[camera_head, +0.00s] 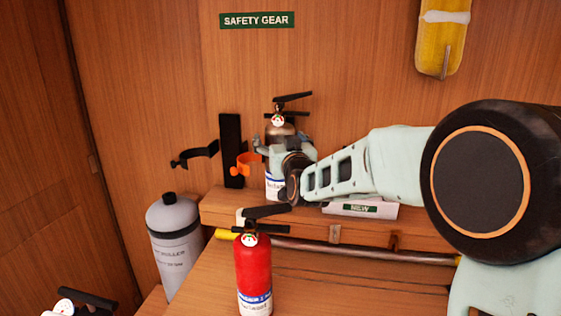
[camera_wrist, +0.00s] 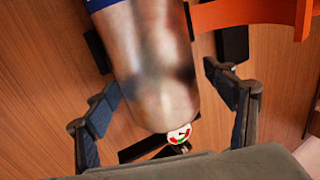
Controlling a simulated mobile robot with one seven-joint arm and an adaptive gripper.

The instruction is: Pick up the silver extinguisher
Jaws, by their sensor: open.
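The silver extinguisher (camera_head: 281,129) stands upright on the wooden ledge by the back wall, with a black handle, a round gauge and a white-blue label low on its body. In the wrist view its shiny body (camera_wrist: 150,55) fills the upper middle, with the gauge near the lower centre. My gripper (camera_head: 284,147) is open around its upper body and hides part of it in the head view. In the wrist view the fingers of my gripper (camera_wrist: 165,95) stand apart on either side of the body; I cannot tell whether they touch it.
A red extinguisher (camera_head: 253,272) stands in front of the ledge (camera_head: 222,212). A grey cylinder (camera_head: 174,245) stands at left. A black wall bracket (camera_head: 231,152) and orange clamp (camera_head: 246,161) are just left of my gripper.

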